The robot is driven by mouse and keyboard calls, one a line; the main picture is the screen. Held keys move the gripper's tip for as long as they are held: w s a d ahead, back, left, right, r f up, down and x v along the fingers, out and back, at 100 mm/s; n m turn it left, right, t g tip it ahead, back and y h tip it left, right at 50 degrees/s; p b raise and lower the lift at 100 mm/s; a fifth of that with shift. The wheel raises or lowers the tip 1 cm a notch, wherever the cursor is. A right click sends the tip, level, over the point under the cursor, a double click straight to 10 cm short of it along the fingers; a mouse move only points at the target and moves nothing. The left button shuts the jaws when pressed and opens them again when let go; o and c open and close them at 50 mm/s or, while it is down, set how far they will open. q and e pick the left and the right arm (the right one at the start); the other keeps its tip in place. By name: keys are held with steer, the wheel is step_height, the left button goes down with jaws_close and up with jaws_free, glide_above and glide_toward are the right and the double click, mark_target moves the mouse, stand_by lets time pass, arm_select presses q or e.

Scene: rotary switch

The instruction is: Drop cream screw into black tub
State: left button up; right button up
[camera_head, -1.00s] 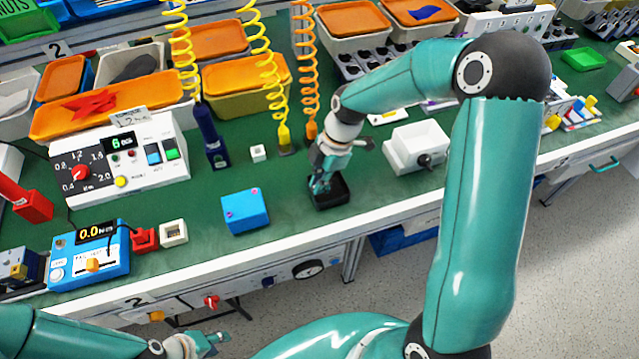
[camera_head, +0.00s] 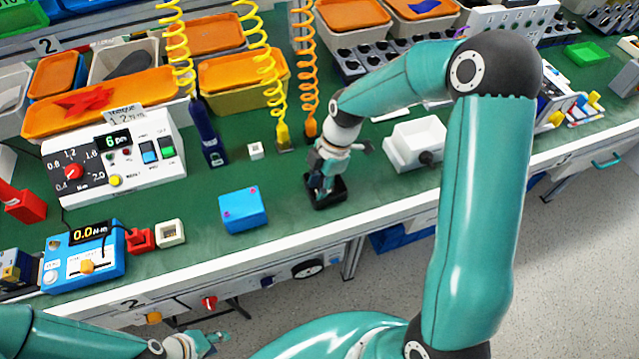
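The black tub (camera_head: 337,195) sits on the green bench top near its front edge. My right gripper (camera_head: 322,190) points down into or just over the tub, and its fingertips overlap the tub's inside. Whether its fingers are open or shut is too small to tell. I cannot make out a cream screw; it may be hidden by the gripper or the tub. My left gripper (camera_head: 215,338) is low at the bottom of the view, in front of the bench and away from the tub. Its fingers look spread, with nothing visible between them.
A blue box (camera_head: 242,211) stands left of the tub, and a white open box (camera_head: 413,147) stands right of it. A small white block (camera_head: 255,151) lies behind. Coiled yellow and orange cables hang over the bench. A torque controller (camera_head: 120,160) stands at the left.

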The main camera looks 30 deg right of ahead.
steer(key=shift+r+p, duration=0.35)
steer(key=shift+r, duration=0.05)
steer(key=shift+r+p, duration=0.45)
steer(key=shift+p, duration=0.05)
steer(key=b+v, duration=0.1)
steer(key=v, duration=1)
steer(key=shift+r, duration=0.35)
steer(key=shift+d, duration=0.15)
